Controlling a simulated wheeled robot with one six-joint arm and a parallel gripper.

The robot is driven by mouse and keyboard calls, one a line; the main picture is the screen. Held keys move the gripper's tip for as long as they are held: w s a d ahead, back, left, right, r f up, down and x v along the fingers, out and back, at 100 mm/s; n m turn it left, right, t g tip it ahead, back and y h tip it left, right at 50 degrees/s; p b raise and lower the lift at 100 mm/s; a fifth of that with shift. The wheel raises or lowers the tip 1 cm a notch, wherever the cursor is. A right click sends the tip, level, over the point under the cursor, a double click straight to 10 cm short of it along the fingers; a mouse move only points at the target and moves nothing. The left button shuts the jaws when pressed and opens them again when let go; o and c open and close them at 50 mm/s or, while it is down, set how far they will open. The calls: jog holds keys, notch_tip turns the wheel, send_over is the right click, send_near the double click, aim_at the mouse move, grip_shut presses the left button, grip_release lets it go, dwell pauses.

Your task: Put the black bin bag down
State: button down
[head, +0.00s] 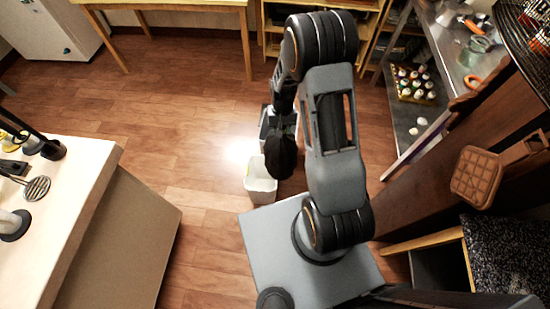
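The black bin bag (280,156) is a dark rounded bundle near the middle of the head view. It hangs directly below my gripper (281,126), which appears shut on its top. The fingertips are small and partly lost against the dark bag. A white bin (260,183) stands on the floor just below and left of the bag in the picture. The bag overlaps part of the bin's right side; I cannot tell whether they touch.
A pale counter (75,185) with utensils stands at left. A wooden table (180,4) and shelves stand at the back. A metal counter (447,75) runs along the right. Wooden floor (175,110) is clear at left centre.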

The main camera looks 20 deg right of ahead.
jog(key=s+d+f+m+b, duration=0.1)
jog(key=d+f+m+b, duration=0.4)
jog(key=f+b, duration=1)
jog(key=d+f+m+t+y+b, duration=0.1)
jog(key=d+f+m+b, duration=0.4)
jog(key=f+b, duration=1.1)
jog(key=s+d+f+m+b, duration=0.1)
jog(key=d+f+m+b, duration=0.5)
jog(key=f+b, duration=0.9)
jog(key=shift+s+d+f+t+b, duration=0.4)
jog(key=shift+d+f, duration=0.35)
jog(key=shift+f, duration=3.9)
